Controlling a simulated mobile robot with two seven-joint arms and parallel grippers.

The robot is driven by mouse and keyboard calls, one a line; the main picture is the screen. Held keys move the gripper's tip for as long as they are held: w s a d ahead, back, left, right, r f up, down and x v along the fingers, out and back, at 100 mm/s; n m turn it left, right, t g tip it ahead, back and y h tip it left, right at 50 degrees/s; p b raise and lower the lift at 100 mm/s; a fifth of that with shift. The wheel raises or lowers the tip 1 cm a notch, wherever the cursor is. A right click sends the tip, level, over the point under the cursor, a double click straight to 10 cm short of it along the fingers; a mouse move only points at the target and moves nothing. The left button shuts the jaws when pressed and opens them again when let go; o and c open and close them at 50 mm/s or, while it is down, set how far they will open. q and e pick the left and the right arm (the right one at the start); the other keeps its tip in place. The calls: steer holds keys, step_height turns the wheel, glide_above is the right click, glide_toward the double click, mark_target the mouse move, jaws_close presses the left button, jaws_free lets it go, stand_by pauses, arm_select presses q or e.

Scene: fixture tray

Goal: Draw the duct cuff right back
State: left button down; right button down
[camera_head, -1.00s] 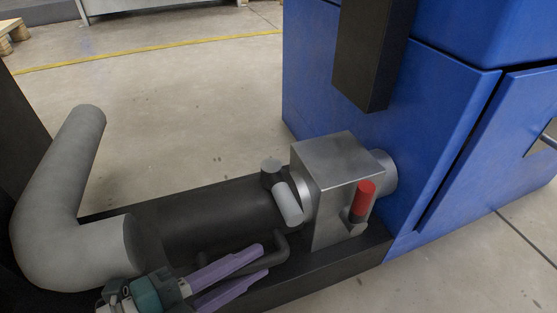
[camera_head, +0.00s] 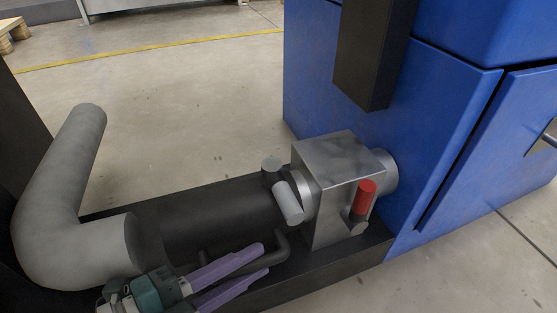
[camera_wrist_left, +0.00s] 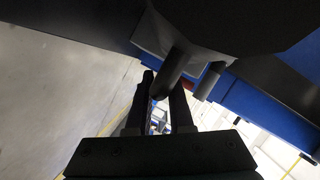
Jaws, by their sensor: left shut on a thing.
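The duct cuff (camera_head: 215,215) is a dark, wide cylinder lying between the grey bent duct (camera_head: 75,235) and the metal box (camera_head: 340,170). Its right end lies close to the box's round collar, partly behind a light grey lever, so I cannot tell whether they touch. A dark bent handle (camera_head: 283,245) stands out on the cuff's near side. My left gripper (camera_head: 264,259), with purple fingers, is shut on this handle. In the left wrist view the dark handle (camera_wrist_left: 168,80) lies between the fingers (camera_wrist_left: 160,100). My right gripper is not in view.
The light grey lever (camera_head: 287,202) and a red-gripped lever (camera_head: 363,198) are at the metal box. A blue cabinet (camera_head: 430,130) stands at the right, with a dark post (camera_head: 365,55) hanging in front. Concrete floor (camera_head: 200,110) behind the duct is clear.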

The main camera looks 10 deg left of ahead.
arm_select(q)
steer(key=shift+r, duration=0.15)
steer(key=s+a, duration=0.1)
steer(key=a, duration=0.1)
steer(key=s+a, duration=0.2)
steer(key=shift+a+p, duration=0.2)
steer(key=shift+p, duration=0.15)
steer(key=c, duration=1.2)
jaws_free()
steer(key=o, duration=0.4)
steer(key=shift+s+a, duration=0.15)
